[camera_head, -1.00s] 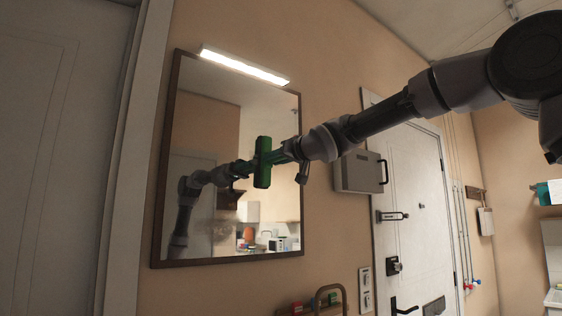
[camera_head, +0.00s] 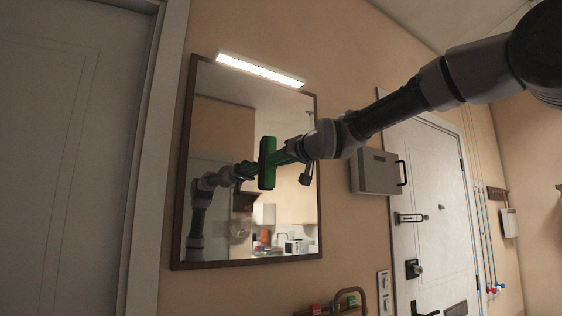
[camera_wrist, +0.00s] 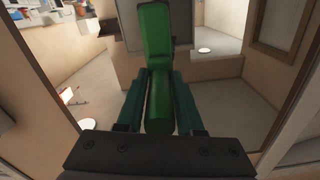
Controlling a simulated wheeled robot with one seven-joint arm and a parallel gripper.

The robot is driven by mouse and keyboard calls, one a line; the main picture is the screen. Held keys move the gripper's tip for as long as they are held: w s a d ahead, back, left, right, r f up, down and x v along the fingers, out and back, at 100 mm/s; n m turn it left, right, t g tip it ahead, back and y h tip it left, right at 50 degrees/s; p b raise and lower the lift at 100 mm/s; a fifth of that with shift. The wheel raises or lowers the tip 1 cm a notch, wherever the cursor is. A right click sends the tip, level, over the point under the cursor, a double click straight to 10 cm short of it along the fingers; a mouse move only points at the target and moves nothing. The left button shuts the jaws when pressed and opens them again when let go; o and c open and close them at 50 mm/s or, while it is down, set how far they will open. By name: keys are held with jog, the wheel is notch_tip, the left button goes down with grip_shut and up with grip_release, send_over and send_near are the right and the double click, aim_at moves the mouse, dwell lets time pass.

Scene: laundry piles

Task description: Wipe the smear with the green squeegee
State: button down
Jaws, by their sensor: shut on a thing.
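The green squeegee (camera_head: 267,163) is held upright in front of the dark-framed wall mirror (camera_head: 186,150). My gripper (camera_head: 287,157) is shut on its handle. The reflection of squeegee and arm shows just left of them, so a gap to the glass seems likely. In the wrist view the squeegee (camera_wrist: 157,30) extends ahead between the two fingers, its head upper middle. A faint greyish patch (camera_head: 240,229) low on the glass, below and left of the squeegee, may be the smear; I cannot tell it surely from reflections.
A lit lamp bar (camera_head: 260,70) sits above the mirror. A grey wall box (camera_head: 376,172) and a white door (camera_head: 440,210) are on the right. A rack with small items (camera_head: 340,302) is below the mirror. A door (camera_head: 70,160) stands left.

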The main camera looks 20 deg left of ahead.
jog(key=shift+d, duration=0.15)
jog(key=shift+s+d, duration=0.2)
jog(key=shift+d, duration=0.1)
jog(key=shift+v, duration=2.6)
jog(key=shift+s+a, duration=0.1)
jog(key=v, duration=0.3)
